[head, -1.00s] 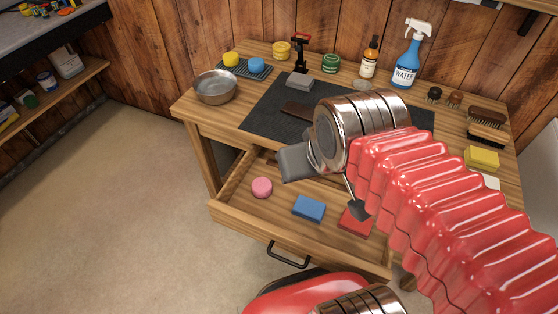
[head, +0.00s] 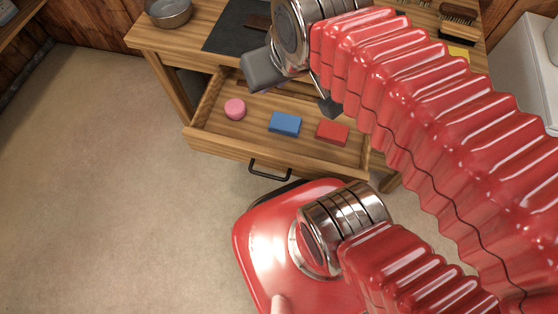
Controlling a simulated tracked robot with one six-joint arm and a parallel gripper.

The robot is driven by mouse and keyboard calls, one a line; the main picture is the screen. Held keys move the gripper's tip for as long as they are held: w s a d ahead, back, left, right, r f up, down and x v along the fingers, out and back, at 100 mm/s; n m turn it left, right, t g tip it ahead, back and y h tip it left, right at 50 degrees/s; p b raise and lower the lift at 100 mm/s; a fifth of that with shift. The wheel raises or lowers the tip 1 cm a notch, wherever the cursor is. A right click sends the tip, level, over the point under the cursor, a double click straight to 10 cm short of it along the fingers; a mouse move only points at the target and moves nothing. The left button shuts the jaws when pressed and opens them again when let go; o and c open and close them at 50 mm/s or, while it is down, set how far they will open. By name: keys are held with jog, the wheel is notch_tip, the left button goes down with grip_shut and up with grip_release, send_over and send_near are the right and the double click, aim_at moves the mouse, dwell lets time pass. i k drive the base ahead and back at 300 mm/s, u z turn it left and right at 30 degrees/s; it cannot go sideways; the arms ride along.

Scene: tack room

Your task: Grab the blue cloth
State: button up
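A small flat blue rectangle (head: 285,124), seemingly the folded blue cloth, lies in the open drawer (head: 225,147) of the wooden workbench. It lies between a round pink piece (head: 235,109) and a red rectangle (head: 333,132). My gripper (head: 298,88) hangs over the back of the drawer, above and behind the blue piece in the picture. Its two grey fingers look spread apart with nothing between them. The blue piece is fully visible and apart from the fingers. My arm hides the drawer's right rear part.
The bench top (head: 160,38) holds a metal bowl (head: 169,12), a dark mat (head: 228,30), a brush (head: 457,15) and a yellow block (head: 459,53). The drawer has a black handle (head: 270,172). A pale cabinet (head: 525,75) stands at right. The floor (head: 100,190) at left is clear.

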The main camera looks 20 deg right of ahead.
aim_at(281, 123)
jog(key=u, duration=0.35)
jog(key=k, duration=0.8)
jog(key=u, duration=0.5)
jog(key=k, duration=0.55)
jog(key=u, duration=0.45)
jog(key=i, duration=1)
jog(key=z, duration=0.4)
jog(key=i, duration=0.85)
jog(key=z, duration=0.65)
